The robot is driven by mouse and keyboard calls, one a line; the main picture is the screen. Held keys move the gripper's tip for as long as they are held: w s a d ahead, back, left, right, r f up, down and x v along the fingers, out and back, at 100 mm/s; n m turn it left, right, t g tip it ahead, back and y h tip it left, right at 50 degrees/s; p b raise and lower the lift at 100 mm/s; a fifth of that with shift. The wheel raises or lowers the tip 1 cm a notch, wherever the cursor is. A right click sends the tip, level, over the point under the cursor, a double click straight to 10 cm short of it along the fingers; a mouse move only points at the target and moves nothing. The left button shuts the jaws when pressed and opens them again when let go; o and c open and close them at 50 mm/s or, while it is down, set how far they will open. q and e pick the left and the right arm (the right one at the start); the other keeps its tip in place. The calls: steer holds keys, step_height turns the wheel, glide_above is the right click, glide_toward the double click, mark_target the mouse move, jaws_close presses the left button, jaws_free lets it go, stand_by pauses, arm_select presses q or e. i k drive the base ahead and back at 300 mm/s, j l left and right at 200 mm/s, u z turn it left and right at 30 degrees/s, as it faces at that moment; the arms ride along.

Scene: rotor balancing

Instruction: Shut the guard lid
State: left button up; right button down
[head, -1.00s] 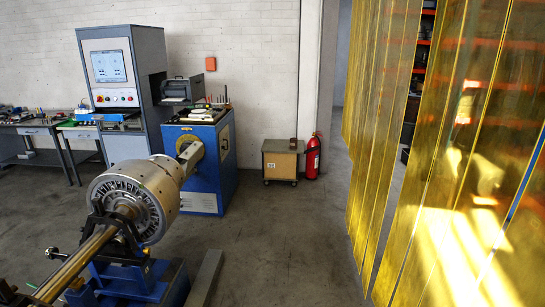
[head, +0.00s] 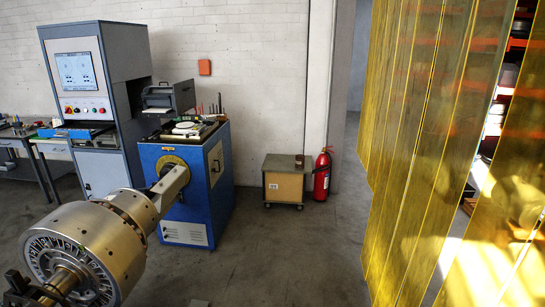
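I cannot make out a guard lid for certain in the head view. The large metal rotor (head: 88,246) lies at the lower left, its slotted round face toward me. Its shaft runs back through a grey drive coupling (head: 170,188) to the blue drive cabinet (head: 214,180) of the balancing machine. The near end of the rotor is cut off by the picture's edge. Neither of my grippers is in view.
A grey control cabinet (head: 118,60) with a screen stands behind the rotor. A wooden box on castors (head: 284,184) and a red fire extinguisher (head: 322,174) stand by the wall. Yellow strip curtains (head: 415,150) hang at right. Floor (head: 270,255) in the middle is clear.

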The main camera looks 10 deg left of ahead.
mark_target(171, 183)
steer(key=i+u, duration=0.2)
steer(key=i, duration=0.3)
steer(key=i+l+u, duration=0.2)
steer(key=i, duration=0.25)
steer(key=i+u, duration=0.25)
steer(key=i, duration=0.25)
